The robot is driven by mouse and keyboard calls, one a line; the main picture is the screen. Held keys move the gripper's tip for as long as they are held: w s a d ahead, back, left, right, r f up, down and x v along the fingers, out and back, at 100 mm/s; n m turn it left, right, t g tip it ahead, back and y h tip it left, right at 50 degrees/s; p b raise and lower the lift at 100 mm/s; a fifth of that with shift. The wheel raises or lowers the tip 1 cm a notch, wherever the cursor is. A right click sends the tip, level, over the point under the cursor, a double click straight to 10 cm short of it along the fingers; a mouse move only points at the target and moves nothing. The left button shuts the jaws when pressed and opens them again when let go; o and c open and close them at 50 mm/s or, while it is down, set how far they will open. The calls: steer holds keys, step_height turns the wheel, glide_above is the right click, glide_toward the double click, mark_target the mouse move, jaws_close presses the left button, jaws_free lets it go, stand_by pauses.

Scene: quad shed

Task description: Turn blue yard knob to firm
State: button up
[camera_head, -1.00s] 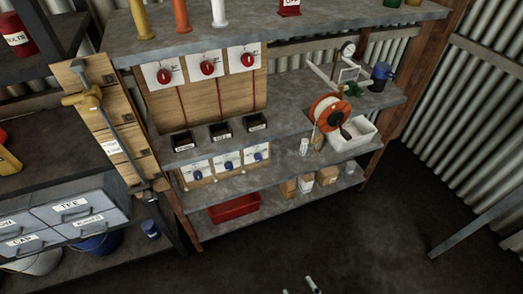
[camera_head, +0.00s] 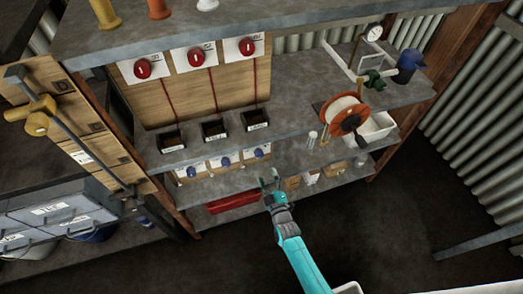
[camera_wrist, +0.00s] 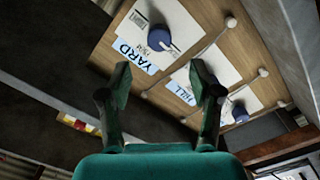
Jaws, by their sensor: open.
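A light mark shows on the knob's edge; the small setting words on the card are too blurred to read. My gripper (camera_wrist: 160,82) is open and empty, with its teal fingers apart from the knob. In the head view my gripper (camera_head: 269,180) is in front of the lower shelf, close to the rightmost of three blue knobs (camera_head: 259,153). I cannot tell there which knob is the yard one.
A second blue knob (camera_wrist: 240,112) on its own card is at lower right in the wrist view, with pale pegs (camera_wrist: 230,22) on the wooden panel between. A shelf edge lies above the knobs. A red tray (camera_head: 232,203) and small boxes (camera_head: 292,183) stand below.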

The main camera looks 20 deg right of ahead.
mark_target(260, 157)
steer(key=w, duration=1)
steer(key=shift+w+d, duration=0.2)
steer(key=shift+w, duration=0.1)
steer(key=c, duration=1.1)
steer(key=shift+c, duration=0.2)
